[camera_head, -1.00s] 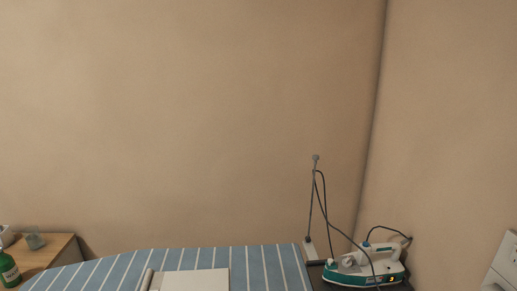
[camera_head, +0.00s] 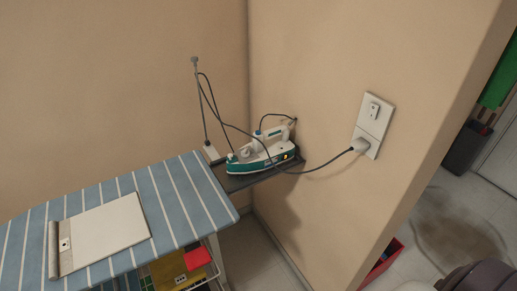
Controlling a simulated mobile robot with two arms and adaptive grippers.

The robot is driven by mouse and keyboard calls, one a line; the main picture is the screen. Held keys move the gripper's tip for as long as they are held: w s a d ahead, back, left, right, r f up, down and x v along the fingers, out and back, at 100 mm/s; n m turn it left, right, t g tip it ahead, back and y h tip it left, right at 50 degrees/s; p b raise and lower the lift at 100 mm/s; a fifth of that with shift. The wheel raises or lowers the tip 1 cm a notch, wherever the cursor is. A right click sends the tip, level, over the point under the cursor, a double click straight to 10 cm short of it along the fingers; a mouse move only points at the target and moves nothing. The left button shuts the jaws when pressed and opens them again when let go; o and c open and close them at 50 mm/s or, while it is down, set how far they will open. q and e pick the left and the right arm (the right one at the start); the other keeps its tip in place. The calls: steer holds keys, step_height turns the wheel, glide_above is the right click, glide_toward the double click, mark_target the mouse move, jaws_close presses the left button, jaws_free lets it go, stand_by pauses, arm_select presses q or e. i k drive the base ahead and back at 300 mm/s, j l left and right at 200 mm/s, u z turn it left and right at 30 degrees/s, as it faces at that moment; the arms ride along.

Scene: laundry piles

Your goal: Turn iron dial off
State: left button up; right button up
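The iron (camera_head: 262,152) is white and teal and stands on a dark rest (camera_head: 238,183) at the far right end of the striped ironing board (camera_head: 172,203). A pale round knob, perhaps the dial (camera_head: 245,150), shows on its upper side; its setting is too small to read. A small yellow-orange light (camera_head: 285,157) shows at the iron's right end. The iron's dark cord runs to a plug in the wall socket (camera_head: 371,124). Neither of my grippers is in view.
A white flat board-like item (camera_head: 108,232) lies on the ironing board. A thin upright cord holder (camera_head: 200,98) stands behind the iron. Below are a red item (camera_head: 197,258) and a red box (camera_head: 382,262). Open floor (camera_head: 455,220) lies beyond the wall's edge at right.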

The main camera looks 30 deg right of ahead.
mark_target(244, 153)
steer(key=i+z, duration=0.25)
steer(key=z, duration=0.25)
steer(key=i+z, duration=0.25)
steer(key=z, duration=0.25)
